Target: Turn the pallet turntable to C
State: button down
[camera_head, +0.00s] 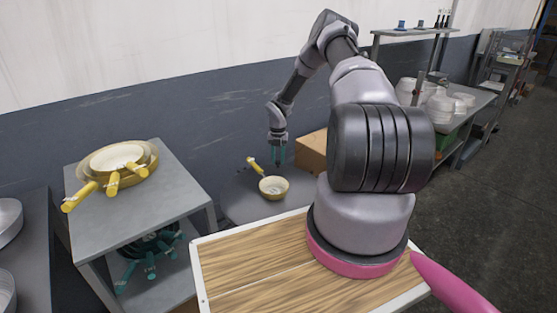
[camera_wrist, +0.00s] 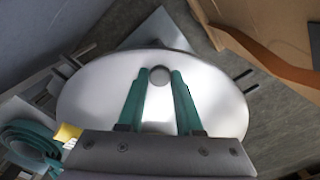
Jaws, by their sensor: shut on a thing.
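The turntable (camera_head: 238,203) is a grey round plate low beside the wall in the head view. In the wrist view a shiny round plate (camera_wrist: 215,105), which looks like the turntable, has dark bars sticking out at its edge. A yellow-handled pan (camera_head: 273,188) with a cream inside sits on the turntable in the head view. My gripper (camera_head: 277,158) reaches down above the turntable, behind the pan. In the wrist view its teal fingers (camera_wrist: 160,80) are shut on a small round grey post (camera_wrist: 160,76). No letter C is readable.
A grey rack (camera_head: 180,165) at left carries stacked yellow-handled pans (camera_head: 115,165), with teal-handled pans (camera_head: 150,255) below. A cardboard box (camera_head: 311,153) stands right of the turntable. A wood-topped surface (camera_head: 255,255) lies in front. Open floor (camera_head: 490,200) shows at right.

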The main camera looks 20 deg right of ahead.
jog(key=shift+a, duration=0.1)
jog(key=c, duration=0.6)
grip_release()
notch_tip(320, 180, up, 11)
jog(key=shift+f, duration=0.1)
